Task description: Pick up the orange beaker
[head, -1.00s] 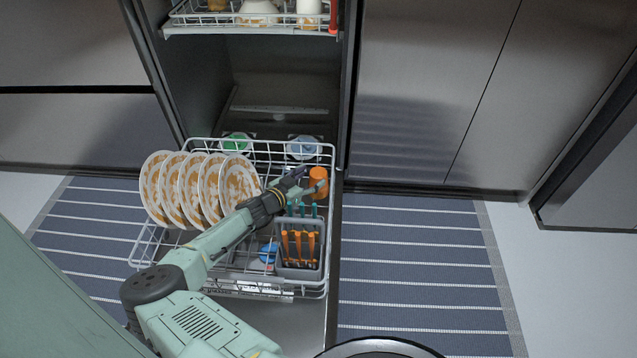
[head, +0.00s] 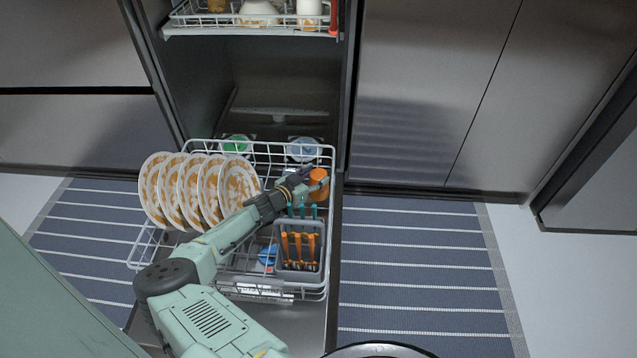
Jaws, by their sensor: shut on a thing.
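The orange beaker (head: 318,176) stands at the right back of the lower dishwasher rack (head: 150,246), behind the grey cutlery basket. My gripper (head: 314,182) reaches in from the left and is shut on the beaker. Its fingers cover part of the beaker's side. The beaker looks upright and low in the rack; I cannot tell whether it touches the rack floor.
Several orange-stained plates (head: 160,190) stand in the rack on the left. The cutlery basket (head: 299,262) with orange-handled pieces is just in front of the beaker. The upper rack (head: 250,30) hangs above.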

